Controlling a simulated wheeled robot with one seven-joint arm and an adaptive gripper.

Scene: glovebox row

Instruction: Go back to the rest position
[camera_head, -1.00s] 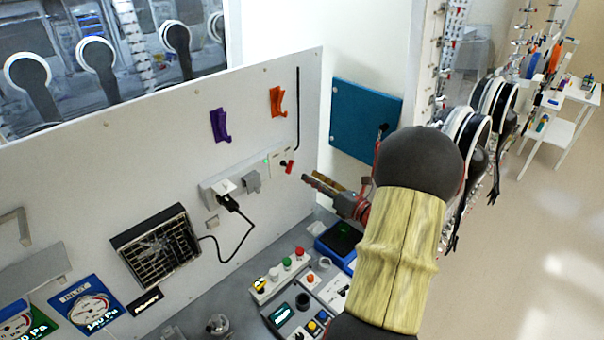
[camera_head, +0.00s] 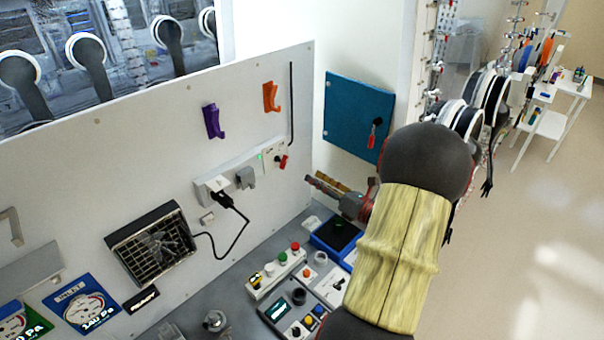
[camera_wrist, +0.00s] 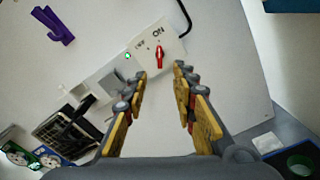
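My gripper shows in the wrist view (camera_wrist: 158,90) with its two yellow-padded fingers apart and nothing between them. In the head view my gripper (camera_head: 325,188) is seen side-on, in front of the white panel and below the teal door, partly hidden by my own arm. A red rotary switch (camera_wrist: 159,55) on a white plate marked ON lies beyond the fingertips, apart from them. The same red switch (camera_head: 282,161) shows in the head view up and left of my gripper.
A teal door (camera_head: 357,115) with a red-and-black handle is on the right wall. A black plug (camera_head: 227,201) and cable hang on the panel. A bench with button boxes (camera_head: 279,272) and a blue tray (camera_head: 338,232) lies below. Purple (camera_head: 213,121) and orange (camera_head: 271,97) hooks are above.

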